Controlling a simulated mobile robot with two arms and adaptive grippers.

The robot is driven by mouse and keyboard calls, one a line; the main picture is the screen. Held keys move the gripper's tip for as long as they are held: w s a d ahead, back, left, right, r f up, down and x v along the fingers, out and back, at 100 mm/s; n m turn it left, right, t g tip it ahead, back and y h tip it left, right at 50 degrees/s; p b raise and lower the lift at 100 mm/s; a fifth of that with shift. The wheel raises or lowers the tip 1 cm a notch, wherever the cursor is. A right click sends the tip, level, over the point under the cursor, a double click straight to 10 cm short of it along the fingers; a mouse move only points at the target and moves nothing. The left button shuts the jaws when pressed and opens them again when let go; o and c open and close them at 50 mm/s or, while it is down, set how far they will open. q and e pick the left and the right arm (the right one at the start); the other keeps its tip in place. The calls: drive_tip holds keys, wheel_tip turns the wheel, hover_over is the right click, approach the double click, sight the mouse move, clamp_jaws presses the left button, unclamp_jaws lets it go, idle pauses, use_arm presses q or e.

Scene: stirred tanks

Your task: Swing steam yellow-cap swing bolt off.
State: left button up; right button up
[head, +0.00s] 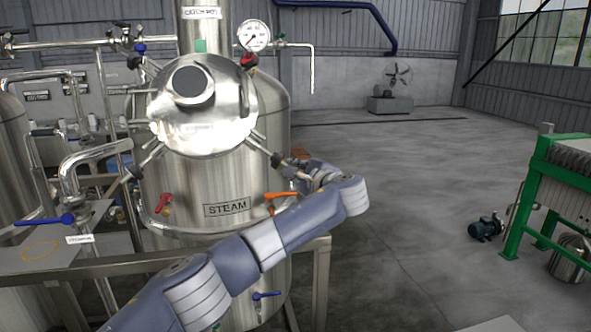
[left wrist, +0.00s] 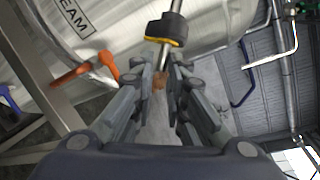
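The steam tank (head: 180,185) carries a STEAM label (head: 227,208) and a round steel lid (head: 205,115), which looks closed. The yellow-cap swing bolt (head: 277,160) sticks out at the lid's lower right. In the left wrist view, its black cap with a yellow band (left wrist: 167,30) is just beyond the fingertips. A thin shaft runs from the cap toward a brownish tip between the fingers. My left gripper (left wrist: 163,72) is open around that end, with a gap seeming to show on both sides. It also shows in the head view (head: 296,170). My right gripper is not in view.
Other swing bolts around the lid have a blue cap (head: 140,48) and a red cap (head: 247,62). A gauge (head: 254,36) stands above. An orange lever (head: 281,196) is close below the gripper. A steel frame (head: 320,270) stands in front; open floor (head: 420,180) lies right.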

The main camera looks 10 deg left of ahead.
use_arm(q)
drive_tip(key=shift+o, duration=0.9)
drive_tip(key=shift+w+f, duration=0.15)
drive_tip(key=shift+f, duration=0.2)
drive_tip(key=v, duration=1.1)
drive_tip(key=shift+d, duration=0.25)
drive_tip(key=shift+r, duration=0.15)
